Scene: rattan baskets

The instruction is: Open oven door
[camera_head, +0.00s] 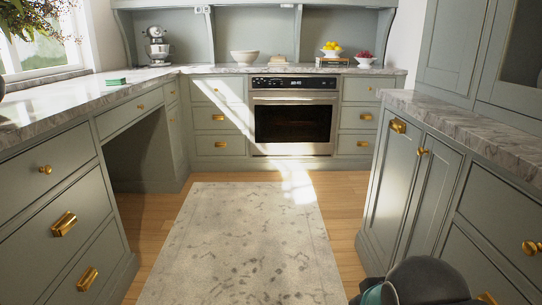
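The oven (293,84) is built into the cabinets along the far wall. Its door (293,121) has a dark window in a steel frame and appears shut. The door handle (293,98) is a horizontal bar across the top of the door, below the black control panel. A dark rounded part at the bottom right edge (422,284) belongs to my own arm. My gripper's fingers do not show in this view. The oven is far from me, across the floor.
A patterned rug (243,240) lies on the wooden floor between me and the oven. Grey cabinets with marble tops flank both sides, the left counter (60,115) and the right counter (470,125). The floor in the middle is clear. A mixer (157,47) and bowls stand on the back counter.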

